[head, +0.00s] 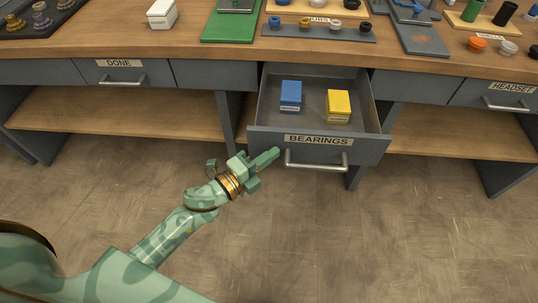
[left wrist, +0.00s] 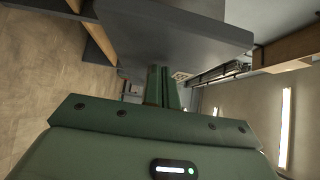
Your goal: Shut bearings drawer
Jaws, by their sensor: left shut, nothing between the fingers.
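The bearings drawer (head: 270,143) is pulled out from the workbench in the head view. Its front carries a BEARINGS label and a metal bar handle (head: 316,164). A blue box (head: 291,96) and a yellow box (head: 339,105) lie inside. My left gripper (head: 268,158) is shut and empty, just in front of the drawer front, left of the handle. In the left wrist view its fingers (left wrist: 162,86) point toward a grey panel (left wrist: 170,30), likely the drawer. I cannot tell whether they touch it. My right gripper is not in view.
The shut DONE drawer (head: 124,75) is to the left and the shut HEADSET drawer (head: 497,97) to the right. The wooden benchtop (head: 215,58) holds trays and parts. A low wooden shelf (head: 120,113) runs below. The floor (head: 400,235) in front is clear.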

